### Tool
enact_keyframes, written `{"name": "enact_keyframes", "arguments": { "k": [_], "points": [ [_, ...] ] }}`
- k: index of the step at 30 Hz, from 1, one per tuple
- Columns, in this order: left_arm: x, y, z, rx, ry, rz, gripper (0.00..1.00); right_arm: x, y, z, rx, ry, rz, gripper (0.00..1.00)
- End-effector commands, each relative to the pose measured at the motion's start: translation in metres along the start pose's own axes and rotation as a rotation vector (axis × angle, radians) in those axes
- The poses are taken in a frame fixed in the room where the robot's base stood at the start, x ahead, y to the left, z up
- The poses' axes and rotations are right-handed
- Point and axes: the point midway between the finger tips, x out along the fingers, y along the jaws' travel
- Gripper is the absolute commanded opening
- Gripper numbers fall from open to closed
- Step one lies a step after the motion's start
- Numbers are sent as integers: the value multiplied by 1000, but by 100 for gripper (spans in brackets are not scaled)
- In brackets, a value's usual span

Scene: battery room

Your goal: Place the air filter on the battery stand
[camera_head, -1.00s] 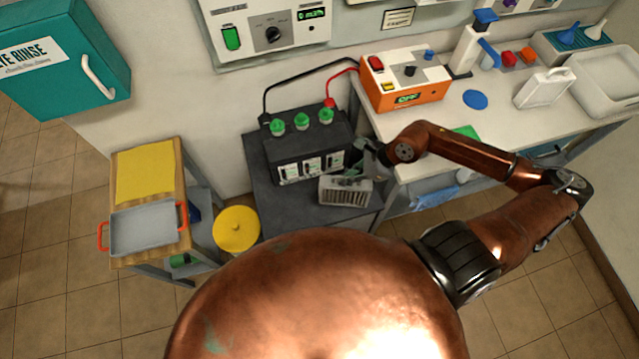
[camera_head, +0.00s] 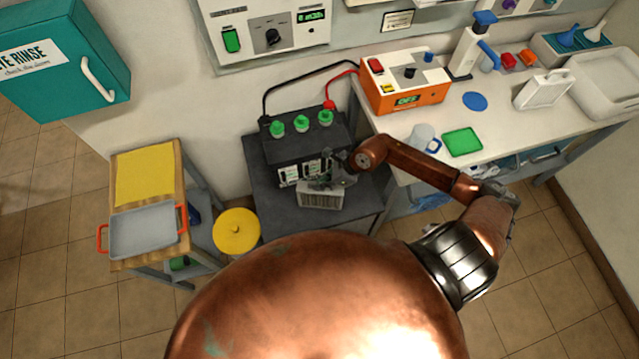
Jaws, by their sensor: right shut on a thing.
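The air filter (camera_head: 320,198) is a small pale grey block with dark slats. It is in front of the black battery (camera_head: 303,150), over the top of the dark grey battery stand (camera_head: 360,207). I cannot tell whether it touches the stand. My right gripper (camera_head: 325,183) is shut on the filter's upper side, with its arm reaching in from the right. The gripper covers part of the filter and of the battery's front. My left gripper is not in view.
The battery has green caps and red and black cables to an orange charger (camera_head: 406,84). The white bench (camera_head: 480,117) at right holds a clear mug (camera_head: 422,136) and a green tray (camera_head: 462,142). A wooden cart with a grey tray (camera_head: 143,230) and a yellow lid (camera_head: 236,230) are at left.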

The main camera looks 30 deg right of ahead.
Motion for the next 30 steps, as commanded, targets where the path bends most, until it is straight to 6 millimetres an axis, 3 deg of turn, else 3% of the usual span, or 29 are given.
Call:
{"name": "enact_keyframes", "arguments": {
  "k": [10,11,18,30],
  "points": [
    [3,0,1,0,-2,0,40,3,0,-1,-2,-2,-1,0],
    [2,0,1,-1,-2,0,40,3,0,-2,-2,0,-1,10],
    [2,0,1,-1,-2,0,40,2,0,-2,-1,-1,-1,26],
    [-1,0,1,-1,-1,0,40,-6,-1,-1,-2,0,-3,26]
  ]
}}
